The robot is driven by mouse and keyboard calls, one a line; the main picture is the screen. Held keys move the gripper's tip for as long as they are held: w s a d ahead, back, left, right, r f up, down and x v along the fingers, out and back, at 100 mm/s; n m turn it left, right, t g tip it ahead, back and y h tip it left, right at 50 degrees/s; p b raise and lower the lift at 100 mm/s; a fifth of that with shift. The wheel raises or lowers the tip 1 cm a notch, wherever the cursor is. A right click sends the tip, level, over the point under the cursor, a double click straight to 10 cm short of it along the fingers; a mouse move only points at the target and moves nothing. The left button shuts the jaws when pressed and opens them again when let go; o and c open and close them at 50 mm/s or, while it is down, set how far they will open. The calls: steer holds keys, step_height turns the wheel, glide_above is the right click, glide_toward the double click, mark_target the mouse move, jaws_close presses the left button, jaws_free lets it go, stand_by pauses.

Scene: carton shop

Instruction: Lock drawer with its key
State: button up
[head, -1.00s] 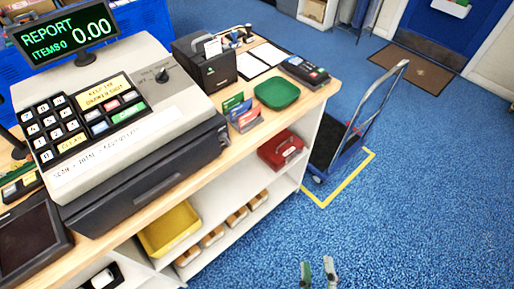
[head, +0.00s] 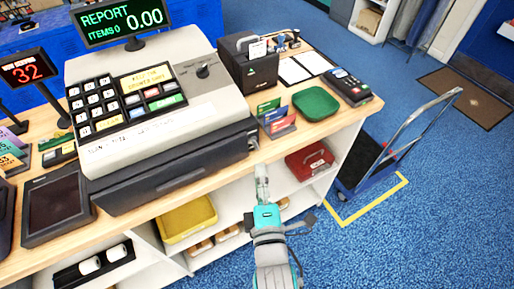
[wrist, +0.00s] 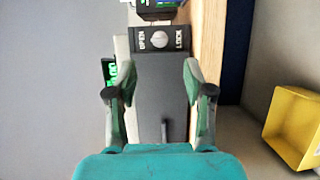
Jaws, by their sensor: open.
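The cash drawer (head: 170,182) is a shut, dark grey box under the beige register (head: 190,115) on the wooden counter. In the wrist view, a black plate marked OPEN and LOCK, with a round silver lock or key end (wrist: 159,40), is beyond my fingertips at the end of the dark drawer (wrist: 160,85). I cannot tell whether a key is in it. My gripper (head: 262,172) is in front of the drawer's right end, by the counter edge. It also shows in the wrist view (wrist: 155,72), its fingers apart and empty.
A dark key switch (head: 203,71) is on the register's top. A card holder (head: 276,120) and green tray (head: 315,104) stand right of the drawer. A yellow bin (head: 187,218) and red box (head: 310,161) are on the shelves below. Blue floor at the lower right is free.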

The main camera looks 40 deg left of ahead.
mark_target(256, 148)
steer(key=x, duration=0.8)
steer(key=shift+w+a, duration=0.25)
jaws_close()
